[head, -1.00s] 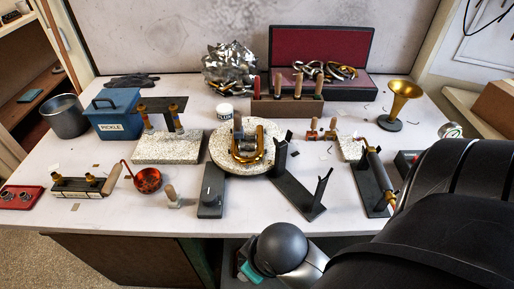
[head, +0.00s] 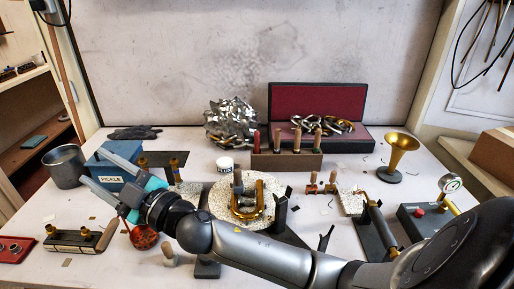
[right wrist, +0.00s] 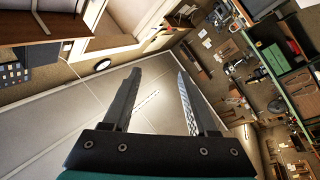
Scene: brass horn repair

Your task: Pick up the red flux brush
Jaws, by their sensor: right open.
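The red-handled brush (head: 257,140) stands upright at the left end of a wooden rack (head: 287,162) at the back middle of the bench. Its lower part is hidden by the rack. My right gripper (head: 86,168) reaches across to the left side, in front of the blue pickle box, well left of the brush. Its two fingers are apart and empty. In the right wrist view the open jaws (right wrist: 158,73) have nothing between them, and the brush does not show. My left gripper is not in view.
Other wooden handles stand in the rack. A small white jar (head: 225,164) is left of it, and crumpled metal foil (head: 230,118) stands behind. A round plate (head: 225,210) with a brass bend is in front. The blue pickle box (head: 112,178) is partly behind my gripper.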

